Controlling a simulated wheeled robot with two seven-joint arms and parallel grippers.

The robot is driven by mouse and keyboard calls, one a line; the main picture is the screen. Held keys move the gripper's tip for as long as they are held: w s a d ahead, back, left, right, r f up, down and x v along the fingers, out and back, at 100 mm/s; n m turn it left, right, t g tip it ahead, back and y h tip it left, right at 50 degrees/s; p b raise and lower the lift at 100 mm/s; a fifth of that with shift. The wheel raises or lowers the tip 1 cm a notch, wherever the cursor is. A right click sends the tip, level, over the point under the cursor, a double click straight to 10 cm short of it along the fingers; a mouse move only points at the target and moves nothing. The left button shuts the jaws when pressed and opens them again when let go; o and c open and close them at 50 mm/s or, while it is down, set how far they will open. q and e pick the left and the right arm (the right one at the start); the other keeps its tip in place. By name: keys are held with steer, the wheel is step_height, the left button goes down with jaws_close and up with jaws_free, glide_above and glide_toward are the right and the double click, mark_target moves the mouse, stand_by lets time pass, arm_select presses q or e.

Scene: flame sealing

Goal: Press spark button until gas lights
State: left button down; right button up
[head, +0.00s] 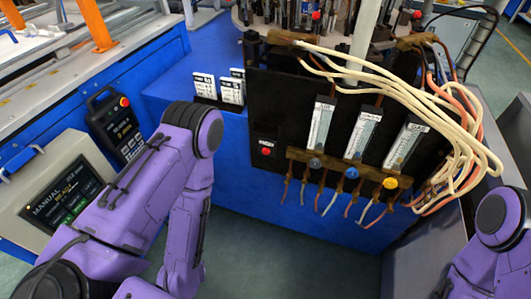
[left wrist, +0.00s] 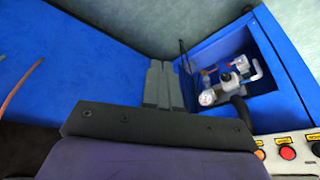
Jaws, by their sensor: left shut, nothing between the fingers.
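A small red button (head: 266,151) sits under a small label on the lower left of the black flowmeter panel (head: 275,100) in the head view; it looks like the spark button. No flame shows in either view. My left gripper (left wrist: 162,75) shows in the left wrist view with its two grey fingers together, empty, over a blue machine surface. The fingers are apart from the red button, which I cannot identify in the wrist view. In the head view my left arm comes in from the left and its gripper is hidden. My right gripper is out of view.
Three flowmeters (head: 363,135) with knobs and pale hoses (head: 440,95) fill the panel. A handheld pendant (head: 117,127) and a screen (head: 66,194) are at left. In the wrist view a blue recess holds a gauge (left wrist: 207,97), with a red button (left wrist: 288,152) below right.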

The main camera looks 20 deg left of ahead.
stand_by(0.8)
arm_select(q)
steer(key=w+d+r+m+t+h+p, duration=0.3)
steer(key=w+r+m, duration=0.3)
steer(key=w, duration=0.6)
steer(key=w+d+r+m+t+h+p, duration=0.3)
steer(key=w+d+r+m+h+p, duration=0.2)
steer(key=w+r, duration=0.4)
steer(key=w+m, duration=0.1)
steer(key=w, duration=0.3)
steer(key=shift+w+r+h, duration=0.2)
steer(key=shift+r+h, duration=0.1)
steer(key=shift+r, duration=0.05)
steer(key=shift+d, duration=0.1)
